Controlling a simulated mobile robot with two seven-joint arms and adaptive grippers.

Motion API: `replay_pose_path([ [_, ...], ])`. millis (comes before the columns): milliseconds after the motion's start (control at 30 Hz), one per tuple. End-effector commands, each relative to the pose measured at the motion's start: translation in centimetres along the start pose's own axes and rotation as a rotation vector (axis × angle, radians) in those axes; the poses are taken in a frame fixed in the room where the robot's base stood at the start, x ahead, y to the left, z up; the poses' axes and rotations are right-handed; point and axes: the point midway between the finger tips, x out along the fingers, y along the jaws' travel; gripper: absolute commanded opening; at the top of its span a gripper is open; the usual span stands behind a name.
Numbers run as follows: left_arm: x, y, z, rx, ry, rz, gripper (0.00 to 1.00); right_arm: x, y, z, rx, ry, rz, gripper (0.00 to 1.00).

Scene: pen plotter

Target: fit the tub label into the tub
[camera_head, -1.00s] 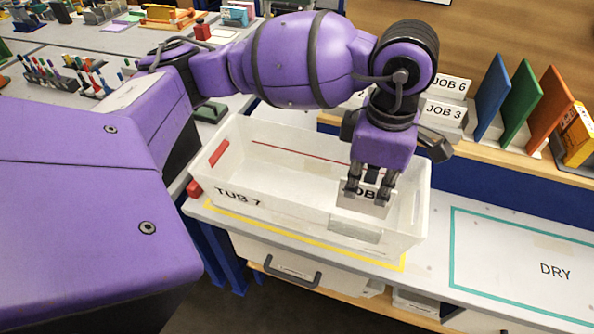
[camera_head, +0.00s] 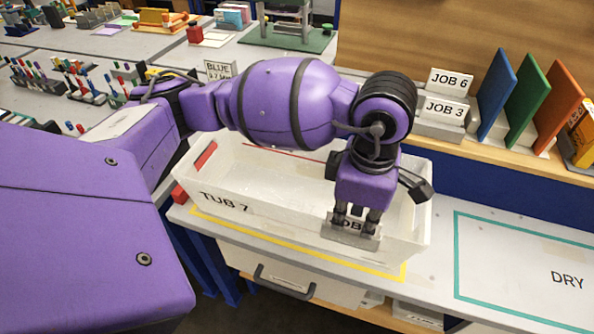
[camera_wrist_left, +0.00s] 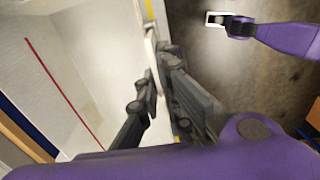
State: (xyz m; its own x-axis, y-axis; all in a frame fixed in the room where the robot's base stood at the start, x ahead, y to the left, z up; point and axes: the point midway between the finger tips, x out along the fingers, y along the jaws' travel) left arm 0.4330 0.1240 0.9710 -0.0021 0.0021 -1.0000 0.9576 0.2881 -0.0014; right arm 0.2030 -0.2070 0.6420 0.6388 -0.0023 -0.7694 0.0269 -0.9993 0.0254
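The white tub (camera_head: 260,209), marked TUB 7, stands on the bench, with its long front wall facing me. My left gripper (camera_head: 354,222) reaches down over that wall near its right end.
Cards marked JOB 6 (camera_head: 451,81) and JOB 3 (camera_head: 444,108) stand in a rack behind the tub. Blue, green and orange panels (camera_head: 527,97) stand to its right. The teal-outlined DRY area (camera_head: 520,262) is clear. A drawer handle (camera_head: 284,281) is below the tub.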

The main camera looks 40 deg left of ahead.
Motion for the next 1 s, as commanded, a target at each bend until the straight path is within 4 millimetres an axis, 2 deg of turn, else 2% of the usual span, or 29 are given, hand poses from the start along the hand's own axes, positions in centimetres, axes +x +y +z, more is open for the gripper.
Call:
replay_pose_path([
  [33,-0.1,0.1,0.1,0.001,-0.001,0.003,0.14,-0.1,0.0,0.1,-0.001,-0.003,0.000,0.40],
  [100,-0.2,0.1,0.1,0.001,-0.002,0.003,0.23,-0.1,0.1,0.2,-0.001,-0.004,0.001,0.40],
  [400,-0.3,0.1,0.1,0.001,-0.002,0.004,0.23,-0.2,0.1,0.3,-0.001,-0.006,0.001,0.40],
  [533,-1.2,0.2,0.1,0.001,-0.004,0.008,0.23,-0.3,0.1,-0.1,0.000,-0.001,0.002,0.40],
  [667,-3.4,0.2,0.1,0.004,-0.004,0.009,0.23,-0.3,0.1,0.1,0.000,-0.002,0.002,0.40],
  [1000,-10.4,0.1,0.1,0.001,-0.004,0.008,0.23,-0.3,0.1,0.2,-0.001,-0.004,0.002,0.40],
])
